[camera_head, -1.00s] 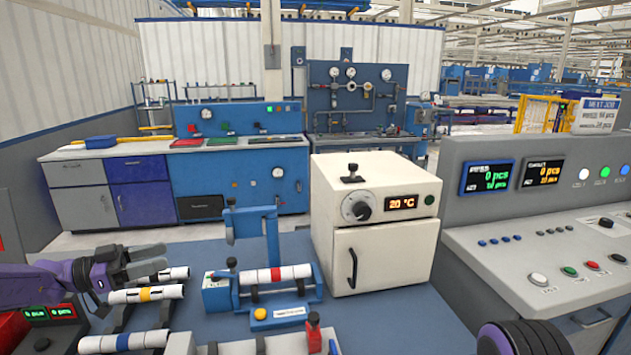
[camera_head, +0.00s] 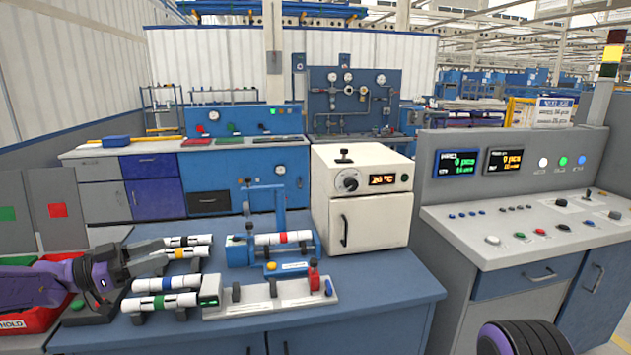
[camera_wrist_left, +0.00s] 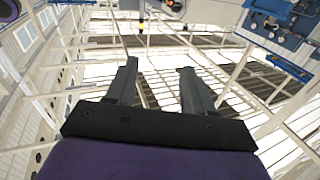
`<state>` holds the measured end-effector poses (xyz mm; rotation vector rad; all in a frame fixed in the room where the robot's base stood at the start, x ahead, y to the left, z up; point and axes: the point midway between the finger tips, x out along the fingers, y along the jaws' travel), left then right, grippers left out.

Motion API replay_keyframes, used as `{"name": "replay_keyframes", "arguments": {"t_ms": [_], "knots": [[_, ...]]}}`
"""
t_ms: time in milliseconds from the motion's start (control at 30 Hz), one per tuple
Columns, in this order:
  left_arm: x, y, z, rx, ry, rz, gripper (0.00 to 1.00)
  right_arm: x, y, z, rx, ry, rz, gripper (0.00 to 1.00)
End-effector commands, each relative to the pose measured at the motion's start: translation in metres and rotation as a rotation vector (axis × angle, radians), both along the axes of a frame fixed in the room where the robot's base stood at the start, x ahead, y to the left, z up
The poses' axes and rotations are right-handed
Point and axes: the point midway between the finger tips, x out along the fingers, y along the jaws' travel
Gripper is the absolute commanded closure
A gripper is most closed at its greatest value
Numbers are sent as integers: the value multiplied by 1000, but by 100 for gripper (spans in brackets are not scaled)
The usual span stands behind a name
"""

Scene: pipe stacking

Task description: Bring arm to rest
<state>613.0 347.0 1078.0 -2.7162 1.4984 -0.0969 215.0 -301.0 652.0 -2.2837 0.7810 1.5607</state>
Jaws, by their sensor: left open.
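My left gripper (camera_head: 158,256) is at the left in the head view, with its purple arm coming in from the left edge. It is open and empty; the left wrist view shows its two fingers (camera_wrist_left: 159,70) apart with nothing between them. The gripper is close to several white banded pipes: a yellow-banded pipe (camera_head: 193,253) lies by its tips in the picture, and a green-banded pipe (camera_head: 144,304) lies below it. A red-banded pipe (camera_head: 268,239) rests in a blue fixture (camera_head: 239,256). My right gripper is not in view.
A cream oven (camera_head: 378,219) stands on the blue table (camera_head: 390,290) behind the fixtures. A grey control console (camera_head: 545,228) is at the right. A red bin (camera_head: 40,318) sits at the left below my arm. The table's front right part is clear.

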Motion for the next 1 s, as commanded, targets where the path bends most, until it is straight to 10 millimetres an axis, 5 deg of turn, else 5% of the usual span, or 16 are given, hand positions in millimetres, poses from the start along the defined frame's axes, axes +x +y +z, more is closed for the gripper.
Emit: {"name": "replay_keyframes", "arguments": {"t_ms": [367,533,667,767,1000], "knots": [[20,1,-6,-173,-30,235,47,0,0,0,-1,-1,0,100],[28,-3,-41,-282,49,424,47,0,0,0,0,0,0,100],[20,-10,-107,-345,206,637,47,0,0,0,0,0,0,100],[-5,-15,-175,-352,379,824,47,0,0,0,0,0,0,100],[-122,-25,-317,-221,785,1192,47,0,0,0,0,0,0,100]]}}
